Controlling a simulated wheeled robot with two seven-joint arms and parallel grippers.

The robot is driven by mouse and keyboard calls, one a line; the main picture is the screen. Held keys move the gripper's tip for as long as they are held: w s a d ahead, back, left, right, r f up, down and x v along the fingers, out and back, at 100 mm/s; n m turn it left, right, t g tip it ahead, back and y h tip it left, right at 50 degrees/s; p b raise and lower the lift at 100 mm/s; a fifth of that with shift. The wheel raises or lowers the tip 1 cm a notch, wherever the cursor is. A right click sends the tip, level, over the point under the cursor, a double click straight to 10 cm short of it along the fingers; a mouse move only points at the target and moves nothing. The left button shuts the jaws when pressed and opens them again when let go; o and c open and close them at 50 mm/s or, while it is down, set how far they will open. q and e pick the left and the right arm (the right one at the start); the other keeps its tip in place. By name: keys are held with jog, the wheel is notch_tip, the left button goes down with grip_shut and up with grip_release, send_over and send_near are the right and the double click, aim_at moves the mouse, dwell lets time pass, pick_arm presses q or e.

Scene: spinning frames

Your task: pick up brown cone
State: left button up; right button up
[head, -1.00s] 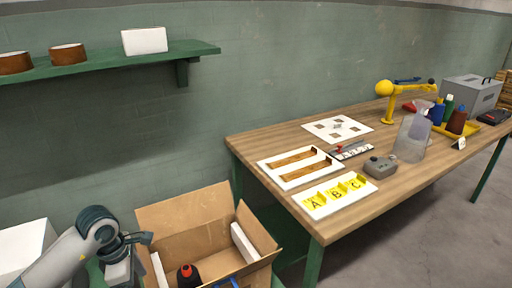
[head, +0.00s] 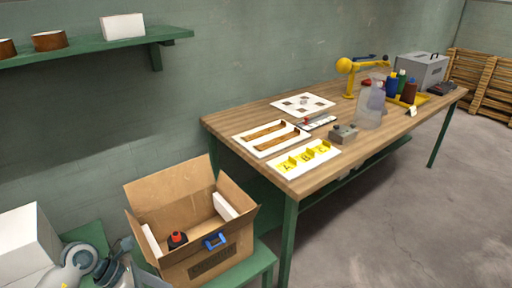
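I cannot make out a brown cone in the head view. The nearest brown things are a dark brown bottle (head: 409,91) in the yellow tray on the workbench and brown round pieces (head: 49,40) on the wall shelf. My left arm shows at the lower left, beside the open cardboard box (head: 212,262). Its gripper (head: 140,276) is cut off by the bottom edge, so its fingertips are hidden. My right gripper is out of view.
The box holds a black object with a red top (head: 177,239) and white blocks; a blue clip (head: 214,240) hangs on its rim. The wooden workbench (head: 345,172) carries white boards, a yellow lamp (head: 347,68) and a grey toolbox (head: 421,68). Floor right of the workbench is clear.

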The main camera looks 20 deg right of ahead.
pick_arm(q)
jog(key=w+d+n+t+h, duration=0.2)
jog(key=d+n+t+h, duration=0.55)
jog(key=n, duration=0.65)
jog(key=a+f+n+t+y, duration=0.4)
jog(key=a+f+n, duration=0.2)
jog(key=f+n, duration=0.45)
jog(key=a+f+n+t+y, duration=0.3)
jog(key=a+f+n+t, duration=0.2)
jog(key=f+n, duration=0.6)
jog(key=s+a+f+n+g+y, duration=0.2)
jog(key=s+a+f+n+g, duration=0.1)
jog(key=s+f, duration=0.5)
jog(key=s+a+f+n+g+y+b, duration=0.1)
jog(key=s+a+f+n+g+y, duration=0.1)
jog(key=s+f+n, duration=0.3)
jog(key=s+a+f+n+g+y+b, duration=0.1)
jog(key=s+a+f+n+g+y, duration=0.2)
jog(key=s+f, duration=0.8)
jog(key=shift+s+a+f+n+g, duration=0.2)
jog(key=shift+s+a+n+g, duration=0.25)
jog(key=shift+s+a+n, duration=0.5)
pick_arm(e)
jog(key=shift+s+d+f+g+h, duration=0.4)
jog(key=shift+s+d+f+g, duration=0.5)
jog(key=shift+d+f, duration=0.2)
pick_arm(q)
jog(key=shift+s+d, duration=0.15)
jog(key=shift+d, duration=0.1)
